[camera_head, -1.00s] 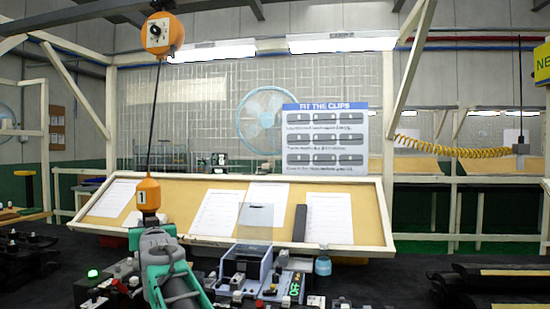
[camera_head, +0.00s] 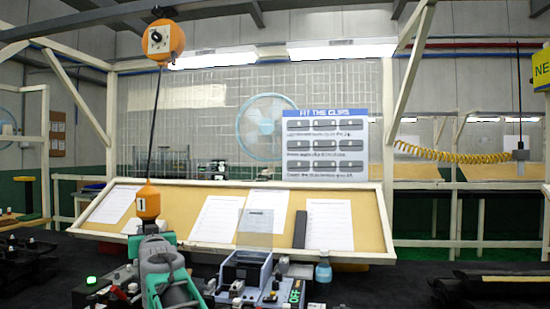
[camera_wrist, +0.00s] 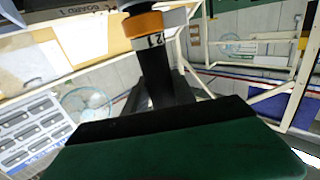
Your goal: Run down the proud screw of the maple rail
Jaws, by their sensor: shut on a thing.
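An orange driver head marked 1 (camera_head: 148,201) hangs on a dark cable from an orange balancer (camera_head: 163,38). In the wrist view its orange collar (camera_wrist: 146,24) sits above a black shaft (camera_wrist: 160,75) that runs down to my gripper (camera_wrist: 165,112). My gripper is shut on this hanging driver; its fingertips are mostly hidden behind the dark green and black body in front. In the head view my grey and green arm reaches up to just below the driver. I cannot pick out the maple rail or its proud screw in either view.
A box with a clear raised lid (camera_head: 246,268), a blue bottle (camera_head: 323,271) and small switches crowd the bench right of my arm. A tilted paper-covered board (camera_head: 366,222) stands behind. Dark rails (camera_head: 490,283) lie at the right, with bare black bench between.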

